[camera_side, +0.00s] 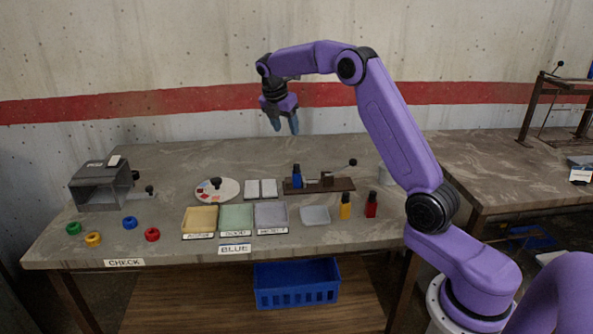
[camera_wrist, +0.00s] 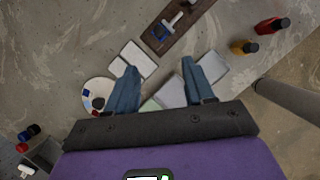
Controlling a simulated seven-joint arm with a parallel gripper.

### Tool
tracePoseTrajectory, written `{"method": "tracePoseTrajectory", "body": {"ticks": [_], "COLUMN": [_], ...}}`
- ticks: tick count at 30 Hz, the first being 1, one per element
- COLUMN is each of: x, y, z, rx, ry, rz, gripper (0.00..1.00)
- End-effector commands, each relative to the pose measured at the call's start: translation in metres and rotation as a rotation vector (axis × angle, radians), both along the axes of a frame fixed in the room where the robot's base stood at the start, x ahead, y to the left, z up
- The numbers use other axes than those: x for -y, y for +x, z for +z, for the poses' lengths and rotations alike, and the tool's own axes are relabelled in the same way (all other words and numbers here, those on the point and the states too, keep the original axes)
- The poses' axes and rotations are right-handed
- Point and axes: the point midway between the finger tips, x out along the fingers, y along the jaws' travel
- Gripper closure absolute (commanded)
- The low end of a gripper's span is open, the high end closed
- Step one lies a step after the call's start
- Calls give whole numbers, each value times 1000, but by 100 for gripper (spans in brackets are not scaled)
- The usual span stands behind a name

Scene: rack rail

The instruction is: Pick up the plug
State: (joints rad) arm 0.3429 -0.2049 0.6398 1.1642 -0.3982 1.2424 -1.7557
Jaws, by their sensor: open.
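Several bottle-shaped pieces with dark tops could be the plug; I cannot tell which one is meant. A blue one (camera_side: 297,178) stands at the left part of a brown board with a lever clamp. A yellow one (camera_side: 346,207) and a red one (camera_side: 371,206) stand upright on the table to the right. In the wrist view the yellow one (camera_wrist: 240,47) and the red one (camera_wrist: 268,26) are at upper right, and the blue one (camera_wrist: 163,31) is at the top. My gripper (camera_side: 285,128) is open and empty, high above the table's back part, apart from all of them.
Three coloured trays (camera_side: 236,231) stand along the front, behind a BLUE label (camera_side: 234,249). A small pale tray (camera_side: 315,215) is beside them. Several coloured rings (camera_side: 130,223), a grey box (camera_side: 100,187) and a round palette (camera_side: 206,190) are at left. The brown board (camera_side: 343,185) carries the clamp.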

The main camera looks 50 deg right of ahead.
Motion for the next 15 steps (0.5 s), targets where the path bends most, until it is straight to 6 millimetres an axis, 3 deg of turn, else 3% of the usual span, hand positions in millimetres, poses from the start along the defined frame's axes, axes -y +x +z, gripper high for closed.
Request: {"method": "tracePoseTrajectory", "body": {"ticks": [15], "x": [36], "y": [4], "z": [-87], "rx": [-4], "ry": [1], "rz": [-2], "gripper": [47]}}
